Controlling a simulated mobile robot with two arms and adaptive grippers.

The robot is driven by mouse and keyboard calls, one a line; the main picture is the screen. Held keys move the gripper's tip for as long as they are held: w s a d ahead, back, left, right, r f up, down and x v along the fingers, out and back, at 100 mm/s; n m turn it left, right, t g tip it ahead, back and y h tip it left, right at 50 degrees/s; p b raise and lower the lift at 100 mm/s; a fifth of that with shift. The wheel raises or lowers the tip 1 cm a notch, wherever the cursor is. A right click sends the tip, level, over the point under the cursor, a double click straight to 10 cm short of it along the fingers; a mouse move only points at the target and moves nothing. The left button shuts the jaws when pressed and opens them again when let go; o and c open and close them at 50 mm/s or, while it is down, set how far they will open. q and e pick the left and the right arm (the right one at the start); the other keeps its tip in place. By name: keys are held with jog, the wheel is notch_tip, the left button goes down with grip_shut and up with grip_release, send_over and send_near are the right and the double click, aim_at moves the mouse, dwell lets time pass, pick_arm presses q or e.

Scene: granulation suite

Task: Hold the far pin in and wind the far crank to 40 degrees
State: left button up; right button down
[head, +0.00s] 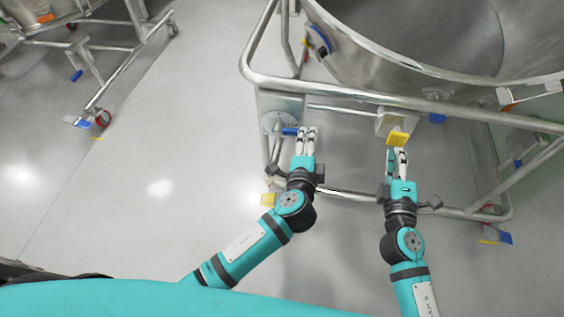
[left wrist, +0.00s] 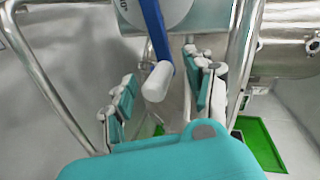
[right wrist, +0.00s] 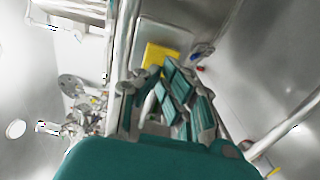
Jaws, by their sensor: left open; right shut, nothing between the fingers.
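The crank is a blue arm with a white knob, on a round grey dial (head: 272,122) at the left end of the steel frame. In the head view the blue arm (head: 290,131) reaches toward my left gripper (head: 306,131). In the left wrist view the white knob (left wrist: 157,82) shows between the two spread fingers, which are open and not closed on it. The yellow pin piece (head: 397,138) sits on a pale block (head: 388,121) further right. My right gripper (head: 397,153) is shut and empty, its fingertips close to the yellow piece (right wrist: 158,54). I cannot tell whether they touch.
A large steel bowl (head: 430,60) stands in the tubular frame (head: 300,86) above both grippers. A lower rail (head: 345,194) runs beside my wrists. A second wheeled frame (head: 110,85) stands at the far left. The grey floor between is clear.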

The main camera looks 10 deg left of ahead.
aim_at(397, 141)
jog(key=shift+w, duration=0.1)
jog(key=shift+w, duration=2.3)
pick_arm(q)
grip_shut()
